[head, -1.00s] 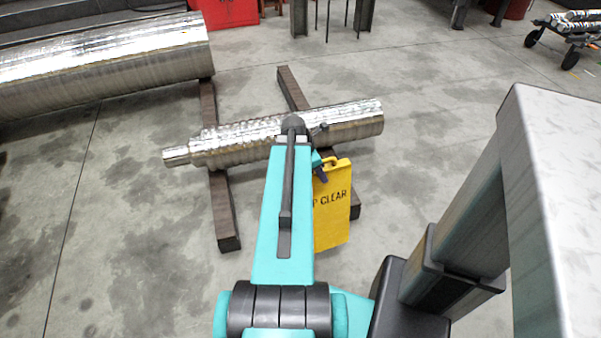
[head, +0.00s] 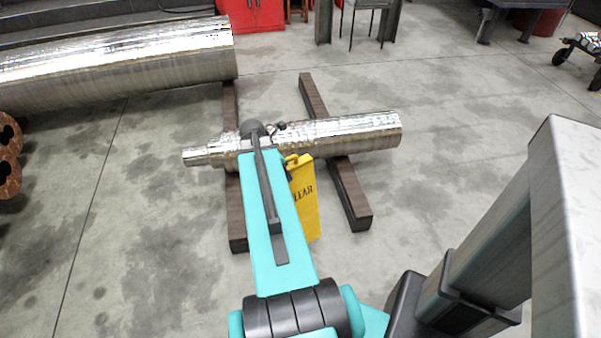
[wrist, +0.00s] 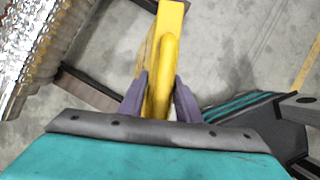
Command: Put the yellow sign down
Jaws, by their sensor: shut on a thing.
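The yellow sign (head: 304,205) shows in the head view just right of my teal arm, which hides its left part; the letters "LEAR" are visible on it. In the wrist view the sign (wrist: 168,45) stands edge-on between the two purple fingers of my gripper (wrist: 160,98). The fingers are shut on its top part. In the head view my gripper is mostly hidden behind the arm. Whether the sign's lower edge touches the floor, I cannot tell.
A shiny metal shaft (head: 350,133) lies across two dark wooden beams (head: 348,192) (head: 236,215) just beyond the sign. A large metal cylinder (head: 120,65) lies at upper left. Bare concrete floor (head: 150,240) is open at left. A red cabinet (head: 254,14) stands at the back.

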